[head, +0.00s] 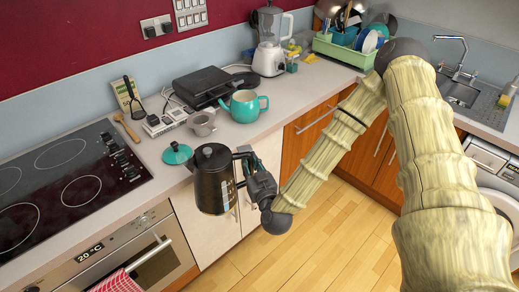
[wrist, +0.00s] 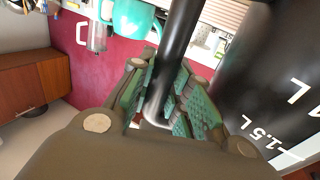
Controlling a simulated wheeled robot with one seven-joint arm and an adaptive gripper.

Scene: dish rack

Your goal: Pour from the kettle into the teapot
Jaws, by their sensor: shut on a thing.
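The black kettle (head: 213,182) is held upright in front of the counter edge, with a clear water-level strip on its side. My gripper (head: 252,172) is shut on the kettle's handle; in the wrist view its green-padded fingers (wrist: 166,98) close around the black handle (wrist: 177,50). The kettle body (wrist: 265,85) shows with its 1.5 L mark. The teal teapot (head: 243,106), without its lid, stands on the counter beyond the kettle. It also shows in part in the wrist view (wrist: 133,17). A teal lid (head: 177,153) lies on the counter left of the kettle.
A black appliance (head: 201,86) is behind the teapot. The hob (head: 65,180) is at left, with a wooden spoon (head: 127,128) near it. A blender (head: 269,40) and green dish rack (head: 345,52) stand farther back.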

